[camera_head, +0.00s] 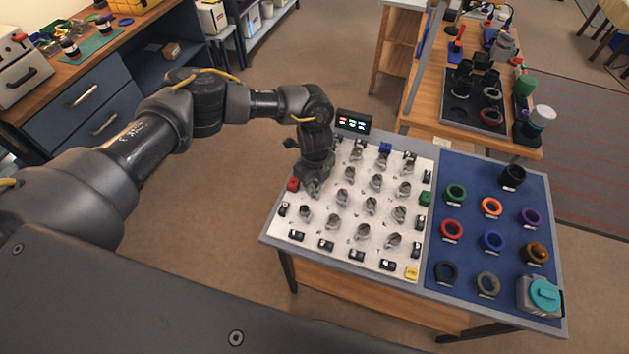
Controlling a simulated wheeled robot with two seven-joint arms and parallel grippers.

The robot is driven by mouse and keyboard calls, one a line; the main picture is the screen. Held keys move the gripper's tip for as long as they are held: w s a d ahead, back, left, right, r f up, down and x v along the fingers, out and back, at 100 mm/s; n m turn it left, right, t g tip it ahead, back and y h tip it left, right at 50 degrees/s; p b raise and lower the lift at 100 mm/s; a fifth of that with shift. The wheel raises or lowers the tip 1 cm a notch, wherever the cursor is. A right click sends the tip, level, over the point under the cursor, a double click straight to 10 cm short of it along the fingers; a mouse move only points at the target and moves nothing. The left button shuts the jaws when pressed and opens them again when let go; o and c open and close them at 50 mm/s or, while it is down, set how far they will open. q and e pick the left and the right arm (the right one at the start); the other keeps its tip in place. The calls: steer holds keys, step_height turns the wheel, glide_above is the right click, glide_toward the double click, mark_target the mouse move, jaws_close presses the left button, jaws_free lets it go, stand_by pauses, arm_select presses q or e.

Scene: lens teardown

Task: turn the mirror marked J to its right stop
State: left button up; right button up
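Several small silvery mirrors on mounts stand in rows on a white board (318,237) on the table. Their small labels are too small to read, so I cannot tell which mirror is J. My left gripper (313,188) points down at the board's left side, close to the red block (293,184). The gripper hides the part of the board beneath it. I cannot tell whether its fingers are open, shut or touching a mirror. A mirror (305,214) stands just in front of it. My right gripper is not in view.
Black blocks line the board's edges, with a green block (425,198), blue block (385,147) and yellow block (411,272). A small display (353,122) stands behind. A blue mat (463,273) with coloured rings and a teal-topped device (541,296) lies to the right.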

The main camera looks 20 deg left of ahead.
arm_select(q)
steer(key=c, duration=0.6)
steer(key=shift+f+m+b, duration=0.25)
steer(key=shift+m+b, duration=1.5)
steer(key=shift+m, duration=0.05)
steer(key=shift+c, duration=0.2)
steer(key=m+b, duration=0.7)
steer(key=m, duration=0.2)
steer(key=shift+r+b, duration=0.1)
steer(key=shift+b, duration=0.3)
steer(key=m+b, duration=0.2)
steer(key=m, duration=0.3)
steer(key=shift+r+b, duration=0.15)
steer(key=shift+b, duration=0.15)
steer(key=shift+m, duration=0.3)
steer(key=o, duration=1)
